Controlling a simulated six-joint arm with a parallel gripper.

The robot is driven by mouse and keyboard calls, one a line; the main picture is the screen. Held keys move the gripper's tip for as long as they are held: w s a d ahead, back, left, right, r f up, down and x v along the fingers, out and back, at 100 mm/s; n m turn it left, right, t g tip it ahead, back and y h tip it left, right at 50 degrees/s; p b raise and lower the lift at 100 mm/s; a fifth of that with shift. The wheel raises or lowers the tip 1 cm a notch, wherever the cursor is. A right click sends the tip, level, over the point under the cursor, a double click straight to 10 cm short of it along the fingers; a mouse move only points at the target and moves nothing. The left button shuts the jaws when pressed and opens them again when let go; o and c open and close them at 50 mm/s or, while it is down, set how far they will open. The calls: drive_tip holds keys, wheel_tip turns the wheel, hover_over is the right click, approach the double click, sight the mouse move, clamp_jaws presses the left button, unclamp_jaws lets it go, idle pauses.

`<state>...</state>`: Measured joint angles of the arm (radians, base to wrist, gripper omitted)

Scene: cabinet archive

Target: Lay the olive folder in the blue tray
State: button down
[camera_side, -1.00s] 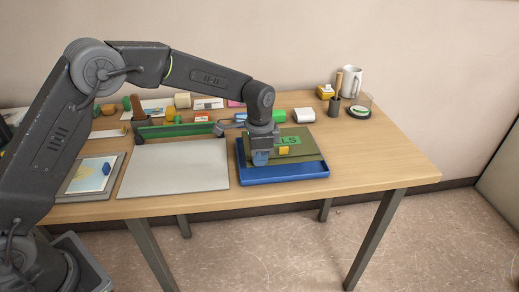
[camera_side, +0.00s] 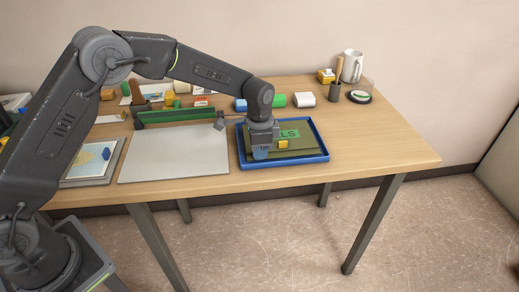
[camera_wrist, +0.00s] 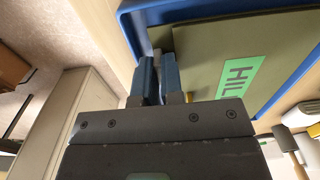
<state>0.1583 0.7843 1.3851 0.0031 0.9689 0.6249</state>
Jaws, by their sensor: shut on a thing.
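The olive folder (camera_side: 301,145) lies flat inside the blue tray (camera_side: 326,153), with its green label showing. My gripper (camera_side: 262,153) is over the folder's left front part and is shut on its edge. In the wrist view the two blue fingertips (camera_wrist: 158,75) meet the edge of the folder (camera_wrist: 215,65), and the label reads "HIL" before it is cut off. The blue tray's rim (camera_wrist: 130,28) surrounds the folder there. The gripper hides part of the folder and of the tray's left side in the side view.
A grey board (camera_side: 175,155) lies left of the tray, with a green rail (camera_side: 178,117) at its back. A green cylinder and a white block (camera_side: 305,100) stand behind the tray. A white mug (camera_side: 352,66) is at the back right. The table's right part is clear.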

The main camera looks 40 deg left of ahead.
drive_tip(key=shift+f, duration=0.4)
drive_tip(key=c, duration=1.2)
unclamp_jaws()
drive_tip(key=shift+s+f, duration=0.1)
drive_tip(key=shift+c, duration=0.3)
drive_tip(key=shift+d, duration=0.1)
drive_tip(key=shift+r, duration=3.6)
drive_tip(key=shift+r, duration=0.5)
wheel_tip(320, 180, up, 13)
